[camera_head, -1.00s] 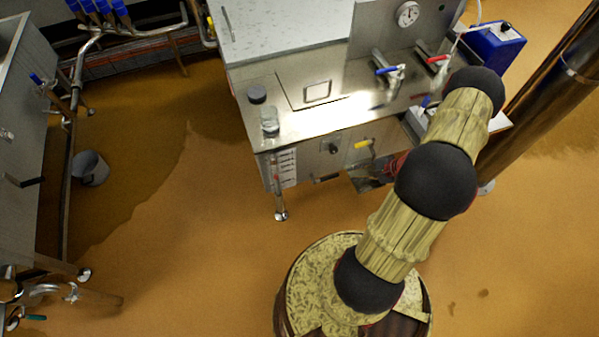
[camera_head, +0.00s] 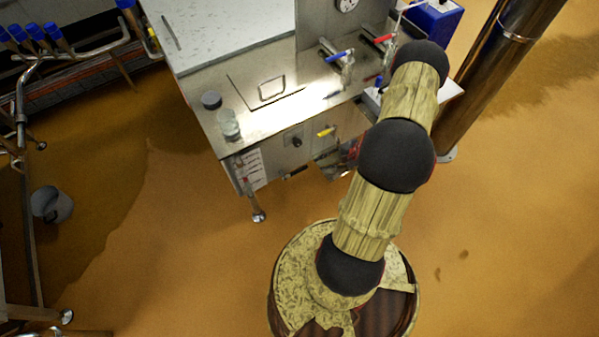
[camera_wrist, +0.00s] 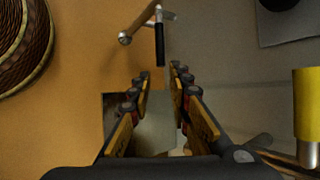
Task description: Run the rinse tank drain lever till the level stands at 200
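The steel unit (camera_head: 205,128) stands in the middle of the head view. On its front are a yellow-handled lever (camera_head: 326,131), a black knob (camera_head: 293,140) and a low black handle (camera_head: 296,172). A white marked panel (camera_head: 250,168) is at its front left; its markings are too small to read. My gripper (camera_wrist: 160,72) is open and empty in the wrist view, mostly hidden behind my arm in the head view. A yellow handle (camera_wrist: 307,115) is right of the fingers, apart from them. A black handle (camera_wrist: 159,45) lies beyond the fingertips.
A blue box (camera_head: 433,22) and steel column (camera_head: 497,75) are right. A grey bucket (camera_head: 51,205) stands left.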

